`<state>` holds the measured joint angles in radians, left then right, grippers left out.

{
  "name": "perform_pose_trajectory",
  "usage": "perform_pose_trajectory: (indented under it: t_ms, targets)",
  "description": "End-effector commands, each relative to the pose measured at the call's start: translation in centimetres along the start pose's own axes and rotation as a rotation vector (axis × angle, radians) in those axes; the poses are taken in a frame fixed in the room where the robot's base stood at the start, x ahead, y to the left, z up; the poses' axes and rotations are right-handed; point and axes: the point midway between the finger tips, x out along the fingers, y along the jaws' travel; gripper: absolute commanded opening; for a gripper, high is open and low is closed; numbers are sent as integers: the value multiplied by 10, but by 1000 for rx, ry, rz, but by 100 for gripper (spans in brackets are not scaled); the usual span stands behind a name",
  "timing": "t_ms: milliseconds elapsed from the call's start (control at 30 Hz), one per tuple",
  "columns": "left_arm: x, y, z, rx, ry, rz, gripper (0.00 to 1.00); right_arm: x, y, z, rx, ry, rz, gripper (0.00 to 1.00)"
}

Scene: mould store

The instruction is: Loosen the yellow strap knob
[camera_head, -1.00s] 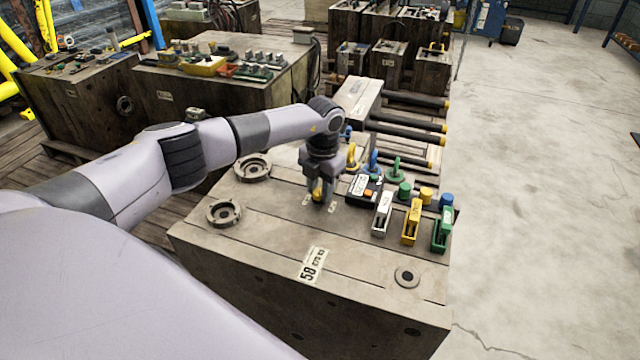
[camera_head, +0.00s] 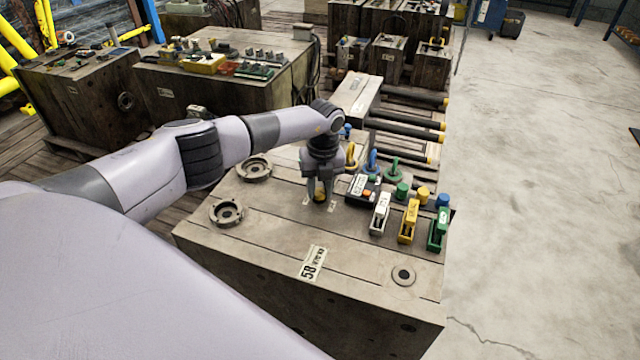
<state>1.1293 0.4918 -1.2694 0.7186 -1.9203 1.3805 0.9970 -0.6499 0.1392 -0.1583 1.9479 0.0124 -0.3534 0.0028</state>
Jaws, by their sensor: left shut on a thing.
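My left gripper (camera_head: 320,193) points straight down over the top of the large mould block (camera_head: 270,229). It is shut on the yellow strap knob (camera_head: 320,196), of which only a small yellow part shows between the fingers. The strap and the base under the knob are mostly hidden by the gripper. My right gripper is not in view.
Right of the gripper stand a black box with an orange button (camera_head: 368,194), white (camera_head: 380,214), yellow (camera_head: 409,221) and green (camera_head: 438,229) clamps, and several coloured knobs and eye bolts. Two metal rings (camera_head: 226,212) lie left. The block's front top is mostly clear.

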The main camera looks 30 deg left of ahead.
Motion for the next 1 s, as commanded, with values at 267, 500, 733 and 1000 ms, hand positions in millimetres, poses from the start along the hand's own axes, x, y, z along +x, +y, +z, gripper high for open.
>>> perform_pose_trajectory:
  t_ms: [267, 500, 733, 1000]
  targets:
    - [0, 1, 0, -107, 5, 2, 3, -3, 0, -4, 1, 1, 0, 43]
    - [0, 1, 0, -135, 7, 2, 3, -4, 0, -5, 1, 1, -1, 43]
    - [0, 1, 0, -136, 7, 2, 3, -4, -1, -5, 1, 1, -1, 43]
    - [0, 1, 0, -135, 7, 1, 59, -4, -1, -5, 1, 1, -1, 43]
